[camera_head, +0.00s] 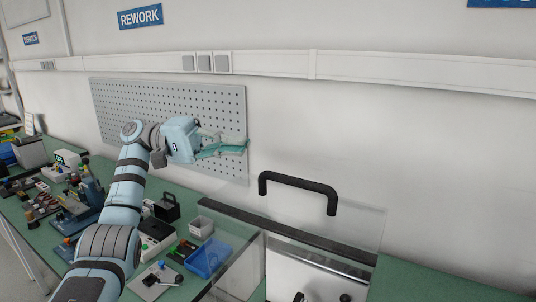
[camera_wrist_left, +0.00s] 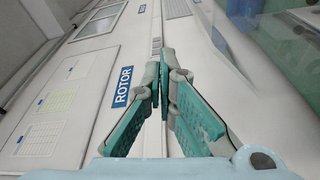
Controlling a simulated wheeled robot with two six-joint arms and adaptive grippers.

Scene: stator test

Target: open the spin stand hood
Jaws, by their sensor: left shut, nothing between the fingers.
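The spin stand hood (camera_head: 238,272) is a clear-walled cover at the lower right of the head view, cut off by the bottom edge. A black bar runs along its top, and a thick black handle (camera_head: 298,183) arches up there. A clear pane shows behind the handle; I cannot tell how far the hood is open. My left gripper (camera_head: 240,146) is up and left of the handle, in front of the pegboard, apart from the hood. Its teal fingers are shut and empty; they also show in the wrist view (camera_wrist_left: 168,62). My right gripper is not in view.
A grey pegboard (camera_head: 120,110) hangs on the wall behind the left gripper. On the green bench (camera_head: 440,278) stand a blue bin (camera_head: 208,258), a white cup (camera_head: 201,227) and several small tools and fixtures. The air between gripper and handle looks clear.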

